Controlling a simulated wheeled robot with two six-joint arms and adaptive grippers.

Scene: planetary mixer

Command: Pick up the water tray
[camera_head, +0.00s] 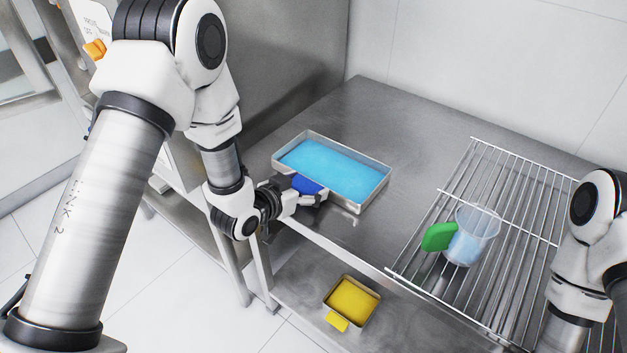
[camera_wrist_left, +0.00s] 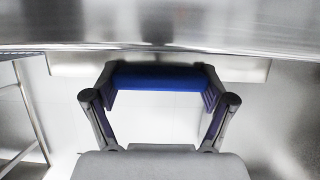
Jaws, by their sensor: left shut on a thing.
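The water tray (camera_head: 378,187) is a shallow rectangular metal tray filled with bright blue water, level at the left front of the steel counter. Its blue handle (camera_head: 304,184) sticks out at the near left side; it also spans the middle of the left wrist view (camera_wrist_left: 158,79). My left gripper (camera_head: 308,192) is shut on this handle, with one finger at each end in the wrist view (camera_wrist_left: 158,92). I cannot tell whether the tray touches the counter. My right arm shows at the right edge; its gripper is out of view.
A wire rack (camera_head: 412,253) lies on the right of the counter (camera_head: 400,120), with a clear jug (camera_head: 478,232) with a green handle on it. A yellow-filled tray (camera_head: 353,300) sits on the lower shelf. Counter behind the water tray is clear; walls stand behind.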

